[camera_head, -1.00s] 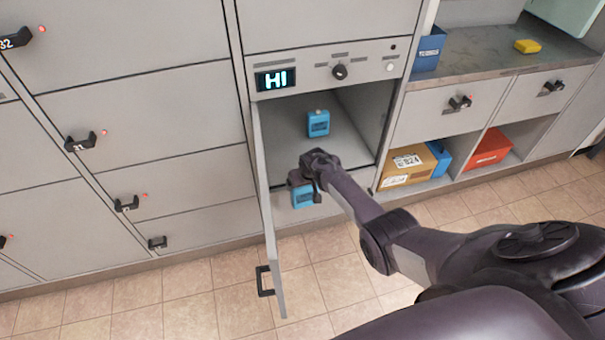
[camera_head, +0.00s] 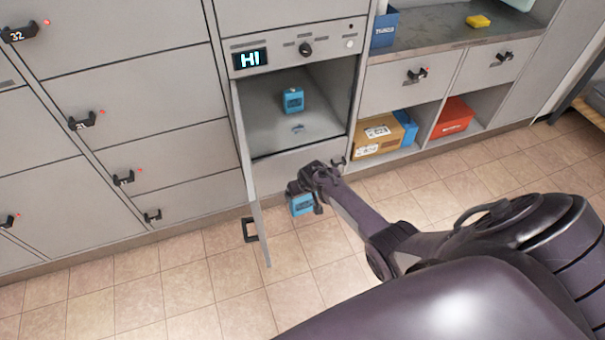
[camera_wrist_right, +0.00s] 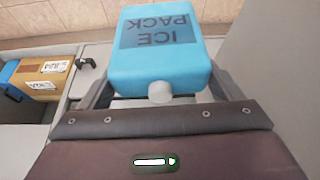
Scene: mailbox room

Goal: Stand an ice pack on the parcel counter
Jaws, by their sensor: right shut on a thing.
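My right gripper (camera_head: 312,187) is shut on a blue ice pack (camera_head: 302,205), just outside the open locker. In the right wrist view this ice pack (camera_wrist_right: 160,50) sits between the two fingers, its label and white cap showing. A second blue ice pack (camera_head: 293,100) stands inside the open locker compartment (camera_head: 270,130), with a small bluish item on the floor in front of it. The parcel counter (camera_head: 435,32) is the grey top at the upper right. My left gripper is not in view.
The open locker door (camera_head: 247,170) stands out left of my gripper. A blue box (camera_head: 384,30) and a yellow item (camera_head: 478,21) are on the counter, with bare surface between them. Below, a cardboard parcel (camera_head: 378,136) and a red parcel (camera_head: 453,117) fill cubbies.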

